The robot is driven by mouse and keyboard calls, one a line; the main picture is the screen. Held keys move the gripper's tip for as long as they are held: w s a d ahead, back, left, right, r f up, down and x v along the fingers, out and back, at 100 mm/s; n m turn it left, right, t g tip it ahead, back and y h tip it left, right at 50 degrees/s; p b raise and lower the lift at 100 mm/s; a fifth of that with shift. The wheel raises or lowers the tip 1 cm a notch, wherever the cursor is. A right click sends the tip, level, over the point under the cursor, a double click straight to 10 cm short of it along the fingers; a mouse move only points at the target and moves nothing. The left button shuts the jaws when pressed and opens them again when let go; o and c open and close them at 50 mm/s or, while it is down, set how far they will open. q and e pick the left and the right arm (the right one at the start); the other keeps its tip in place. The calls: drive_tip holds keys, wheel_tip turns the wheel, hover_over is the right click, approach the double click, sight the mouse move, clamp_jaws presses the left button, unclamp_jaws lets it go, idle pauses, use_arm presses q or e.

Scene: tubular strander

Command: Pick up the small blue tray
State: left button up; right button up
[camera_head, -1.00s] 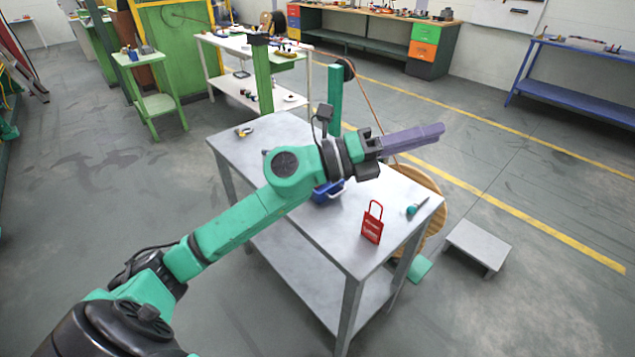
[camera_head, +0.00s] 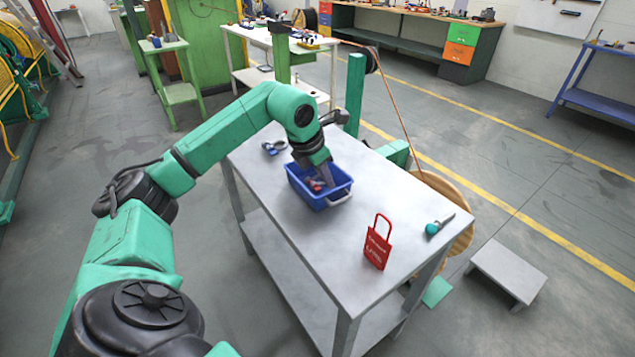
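The small blue tray (camera_head: 333,196) is an open bin with a pale handle on its near right side. It sits on the grey metal table (camera_head: 300,255), left of the middle. Something red and dark (camera_head: 313,185) lies inside it. My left gripper (camera_head: 327,181) points down over the tray, its grey fingers reaching below the rim into the opening. The arm hides part of the back rim. I cannot tell whether the fingers are apart or touch the tray. My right gripper is not in view.
A red lockout tag or padlock shape (camera_head: 377,247) stands near the table's front right. A teal-handled tool (camera_head: 434,228) lies at the right edge, and a blue-and-dark tool (camera_head: 273,148) lies behind the tray. A low grey step (camera_head: 508,270) stands on the floor at right.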

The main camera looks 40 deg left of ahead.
sight(335, 190)
use_arm(q)
drive_tip(key=p+x, duration=0.1)
drive_tip(key=x, duration=0.5)
drive_tip(key=shift+w+d+p, duration=0.25)
drive_tip(key=shift+p, duration=0.15)
drive_tip(key=shift+w+f, duration=0.1)
drive_tip(key=shift+f, duration=0.2)
drive_tip(key=shift+w+f, duration=0.15)
drive_tip(key=shift+f, duration=0.05)
clamp_jaws()
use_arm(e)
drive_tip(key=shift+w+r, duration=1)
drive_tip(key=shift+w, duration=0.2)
use_arm(q)
drive_tip(key=shift+r, duration=0.1)
